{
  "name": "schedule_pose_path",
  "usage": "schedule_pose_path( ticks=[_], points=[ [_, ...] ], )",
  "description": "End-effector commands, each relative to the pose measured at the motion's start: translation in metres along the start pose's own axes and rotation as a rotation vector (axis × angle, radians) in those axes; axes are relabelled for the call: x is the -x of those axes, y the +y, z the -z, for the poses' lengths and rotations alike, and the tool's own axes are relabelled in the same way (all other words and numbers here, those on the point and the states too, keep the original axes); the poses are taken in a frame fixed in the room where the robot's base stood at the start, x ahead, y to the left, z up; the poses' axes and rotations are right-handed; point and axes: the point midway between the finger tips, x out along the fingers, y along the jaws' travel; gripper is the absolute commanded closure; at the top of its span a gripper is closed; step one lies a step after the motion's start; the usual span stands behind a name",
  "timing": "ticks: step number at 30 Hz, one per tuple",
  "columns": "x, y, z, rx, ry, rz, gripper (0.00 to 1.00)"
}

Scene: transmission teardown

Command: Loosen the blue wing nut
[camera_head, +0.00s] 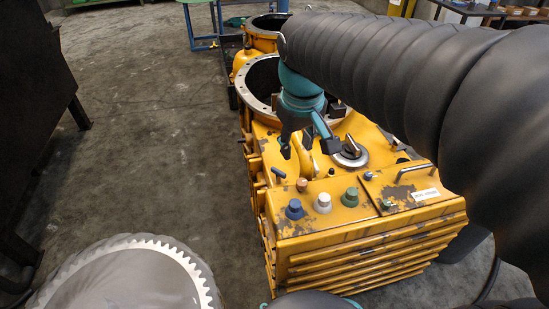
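The yellow transmission housing (330,240) stands right of centre on the floor. On its near top sits a small dark-blue winged piece (278,173), near the left edge; it looks like the blue wing nut, but it is too small to be sure. A larger round blue knob (294,209) sits nearer the front corner. My teal and black gripper (308,149) points down above the housing, behind these pieces in the picture. Its two dark fingers are spread apart with nothing visible between them. I cannot tell its exact height above the housing.
A white knob (323,203), a green knob (350,197), a copper-coloured fitting (302,184) and a metal handle (415,168) crowd the top. A round black-and-silver fitting (350,153) is right of the gripper. A large toothed gear (130,275) is front left. Floor left is clear.

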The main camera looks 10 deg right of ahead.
Motion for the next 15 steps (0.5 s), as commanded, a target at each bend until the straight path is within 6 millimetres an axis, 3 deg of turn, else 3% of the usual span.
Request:
schedule_pose_path(
  ticks=[8, 15],
  points=[
    [-0.032, 0.010, 0.074, 0.159, -0.195, 0.007, 0.61],
    [-0.077, 0.012, 0.130, 0.292, -0.359, 0.023, 0.61]
  ],
)
